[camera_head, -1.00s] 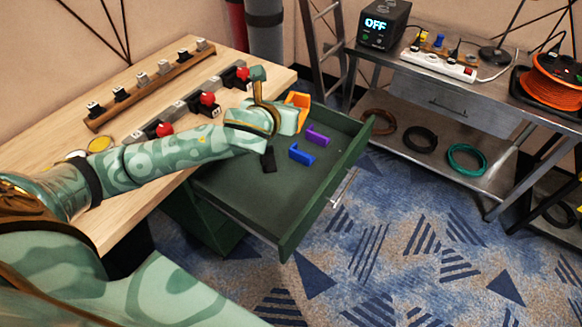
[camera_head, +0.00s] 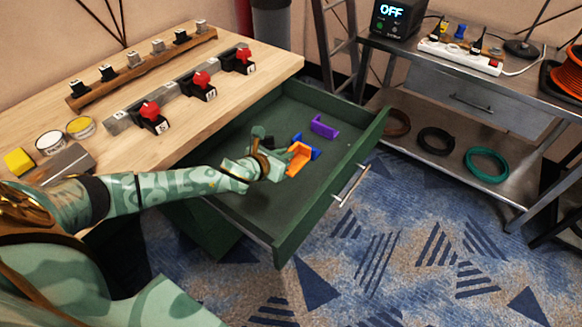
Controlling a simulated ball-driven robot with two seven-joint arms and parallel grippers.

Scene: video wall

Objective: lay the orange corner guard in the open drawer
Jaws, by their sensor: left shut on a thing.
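The orange corner guard (camera_head: 299,157) is at the tip of my left gripper (camera_head: 283,163), which is shut on it. It is inside the outline of the open green drawer (camera_head: 250,215); I cannot tell whether it touches the drawer floor. A blue corner guard (camera_head: 308,144) lies in the drawer just behind it, partly hidden by the orange one. A purple corner guard (camera_head: 323,126) lies farther back in the drawer. My right gripper is not in view.
A metal table (camera_head: 490,90) with a power strip (camera_head: 459,56) stands at the right. The drawer's front part is clear.

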